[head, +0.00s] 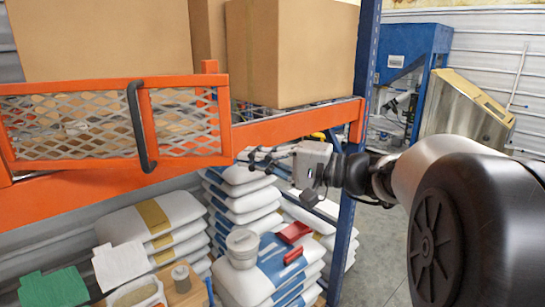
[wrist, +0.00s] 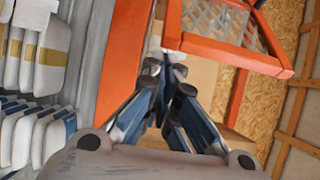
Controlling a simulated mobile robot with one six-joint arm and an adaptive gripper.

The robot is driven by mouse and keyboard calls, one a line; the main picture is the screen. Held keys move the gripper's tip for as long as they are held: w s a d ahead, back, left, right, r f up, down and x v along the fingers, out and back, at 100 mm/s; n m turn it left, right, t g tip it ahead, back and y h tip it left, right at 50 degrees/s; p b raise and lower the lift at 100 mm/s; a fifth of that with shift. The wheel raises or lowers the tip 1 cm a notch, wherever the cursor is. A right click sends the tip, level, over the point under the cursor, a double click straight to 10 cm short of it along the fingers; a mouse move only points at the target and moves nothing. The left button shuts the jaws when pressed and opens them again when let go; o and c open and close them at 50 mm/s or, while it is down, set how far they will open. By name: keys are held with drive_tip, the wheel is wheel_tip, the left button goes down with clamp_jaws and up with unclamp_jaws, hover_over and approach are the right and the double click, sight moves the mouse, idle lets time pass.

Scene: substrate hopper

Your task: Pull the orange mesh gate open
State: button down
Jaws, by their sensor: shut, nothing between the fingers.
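The orange mesh gate (head: 184,122) hangs on the orange rack at the left of the head view, with a black bar handle (head: 141,125) upright on its face. My gripper (head: 250,160) is shut and empty. In the head view it is to the right of the handle, just below the beam. In the wrist view its fingertips (wrist: 166,75) are together.
Cardboard boxes (head: 290,52) stand on the shelf. Stacked sacks (head: 245,205) lie below. A blue rack post (head: 366,60) stands behind my arm. A blue hopper (head: 410,48) and a slanted panel (head: 465,110) stand at the right, with some open floor in front.

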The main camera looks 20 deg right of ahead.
sight(232, 164)
drive_tip(key=s+a, duration=0.2)
drive_tip(key=a, duration=0.1)
drive_tip(key=shift+p, duration=0.4)
drive_tip(key=shift+s, duration=0.1)
drive_tip(key=shift+s, duration=0.1)
